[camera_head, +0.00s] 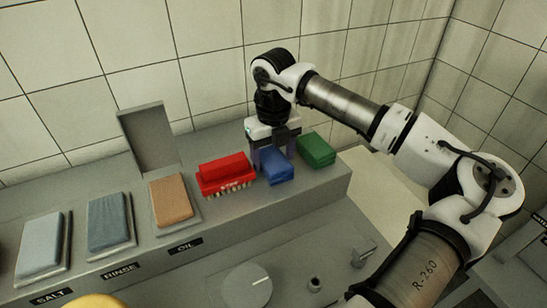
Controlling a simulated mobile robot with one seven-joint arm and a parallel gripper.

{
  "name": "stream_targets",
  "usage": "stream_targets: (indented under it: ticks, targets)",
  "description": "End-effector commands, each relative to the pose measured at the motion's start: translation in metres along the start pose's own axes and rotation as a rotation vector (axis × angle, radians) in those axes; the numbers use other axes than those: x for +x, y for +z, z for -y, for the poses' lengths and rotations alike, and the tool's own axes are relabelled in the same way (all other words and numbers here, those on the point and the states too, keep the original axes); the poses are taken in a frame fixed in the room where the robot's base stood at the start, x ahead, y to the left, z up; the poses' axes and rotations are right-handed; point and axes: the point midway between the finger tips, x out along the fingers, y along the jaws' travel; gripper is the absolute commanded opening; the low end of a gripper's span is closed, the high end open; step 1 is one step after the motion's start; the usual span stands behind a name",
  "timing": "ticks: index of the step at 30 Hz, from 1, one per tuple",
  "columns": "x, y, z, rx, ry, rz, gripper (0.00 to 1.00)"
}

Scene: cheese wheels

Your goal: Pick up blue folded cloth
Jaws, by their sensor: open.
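The blue folded cloth (279,168) lies on the grey ledge, between a red brush and a green folded cloth. My gripper (270,155) points down right at the blue cloth, at its back left side. Its jaws are open, with one finger showing at the cloth's left edge. The cloth hides part of the gripper, and I cannot tell whether the fingers touch it.
The red brush (225,172) stands close on the left and the green folded cloth (316,150) close on the right. Further left, an orange-brown cloth (171,199), a blue-grey cloth (109,221) and a pale cloth (42,244) lie on trays. The tiled wall (215,75) is behind.

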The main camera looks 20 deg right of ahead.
Motion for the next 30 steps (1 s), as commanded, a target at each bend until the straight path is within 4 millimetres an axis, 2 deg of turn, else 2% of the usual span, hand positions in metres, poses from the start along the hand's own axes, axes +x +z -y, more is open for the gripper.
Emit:
stream_targets:
  ticks: [4, 11, 18, 19, 30]
  targets:
    - [0.0119, -0.0004, -0.0002, 0.0, 0.0, 0.0, 0.67]
    - [0.014, -0.0002, -0.0001, 0.0, -0.001, 0.0, 0.67]
    - [0.0137, -0.0002, -0.0001, 0.001, -0.001, 0.0, 0.36]
    - [0.0136, -0.0002, -0.0001, 0.001, -0.001, 0.0, 0.34]
    - [0.0077, 0.0002, 0.0004, 0.001, -0.001, 0.001, 0.34]
